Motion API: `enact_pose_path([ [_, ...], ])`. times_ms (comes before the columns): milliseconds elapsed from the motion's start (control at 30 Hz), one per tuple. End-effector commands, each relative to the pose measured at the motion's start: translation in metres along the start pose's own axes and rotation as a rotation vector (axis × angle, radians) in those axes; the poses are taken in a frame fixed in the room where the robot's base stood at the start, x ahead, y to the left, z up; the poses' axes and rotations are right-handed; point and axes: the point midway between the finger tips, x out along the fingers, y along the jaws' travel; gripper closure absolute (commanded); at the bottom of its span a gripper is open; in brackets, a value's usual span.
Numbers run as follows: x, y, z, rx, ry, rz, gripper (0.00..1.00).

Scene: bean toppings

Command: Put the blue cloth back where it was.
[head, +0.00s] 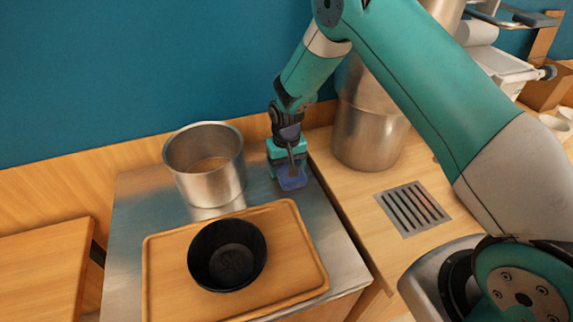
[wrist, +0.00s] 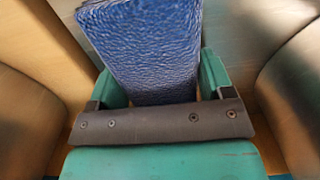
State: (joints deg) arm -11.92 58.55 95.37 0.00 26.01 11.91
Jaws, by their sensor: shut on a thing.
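The blue cloth (head: 293,181) is a small folded block at the right rear of the metal worktop, right of the metal pot. My gripper (head: 286,164) is shut on it from above, and the cloth hangs below the fingers. In the wrist view the cloth (wrist: 148,48) shows textured and blue between the two green fingers (wrist: 155,90). I cannot tell whether its underside touches the metal surface.
An open metal pot (head: 206,163) stands left of my gripper. A wooden tray (head: 290,275) with a black bowl (head: 227,255) lies in front. A large metal container (head: 365,135) stands to the right, near a slotted drain (head: 413,207).

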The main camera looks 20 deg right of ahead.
Motion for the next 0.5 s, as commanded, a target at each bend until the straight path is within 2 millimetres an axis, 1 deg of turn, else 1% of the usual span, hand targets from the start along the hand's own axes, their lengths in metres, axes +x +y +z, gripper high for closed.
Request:
enact_pose_path([
  [167,0.0039,0.0,0.0002,0.0,-0.001,0.0,0.48],
  [200,0.0042,0.0,0.0002,0.0,-0.001,0.0,0.24],
  [267,0.0032,0.0,0.0002,0.0,-0.001,0.0,0.1],
  [300,0.0032,0.0001,0.0003,0.0,-0.001,0.0,0.01],
  [500,0.0032,0.0001,0.0003,0.0,-0.001,0.0,0.01],
])
